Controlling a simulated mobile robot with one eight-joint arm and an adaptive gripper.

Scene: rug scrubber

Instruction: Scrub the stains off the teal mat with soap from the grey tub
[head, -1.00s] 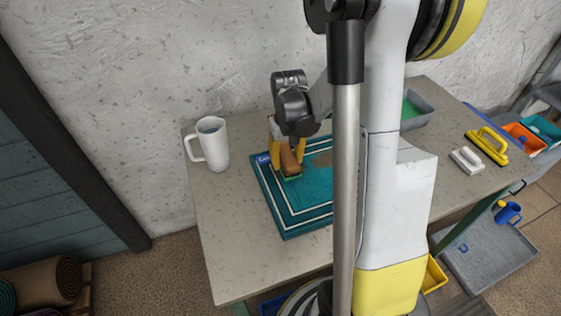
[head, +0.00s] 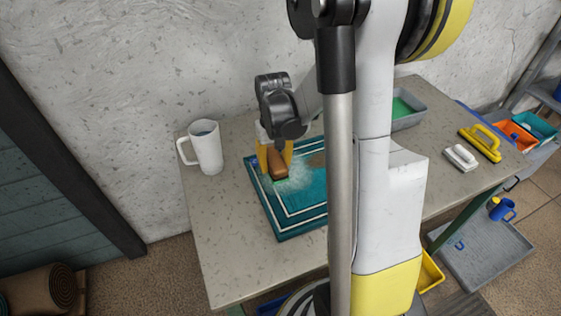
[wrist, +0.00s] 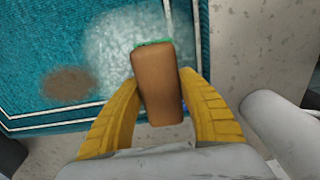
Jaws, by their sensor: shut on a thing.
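The teal mat (head: 290,222) with white border lines lies on the table, partly hidden behind my arm. My gripper (head: 275,172) is over its left back part, yellow fingers shut on a brown-backed scrub brush (wrist: 158,85) with a green edge. Whitish foam (wrist: 112,45) spreads on the mat around the brush; it also shows in the head view (head: 297,176). The grey tub (head: 408,108) with green liquid stands at the back of the table, partly behind my arm.
A white jug (head: 206,148) stands left of the mat; its side shows near my gripper in the wrist view. A white brush (head: 461,157), a yellow-handled brush (head: 481,143) and orange (head: 517,136) and teal bins are at the right. The table's front left is clear.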

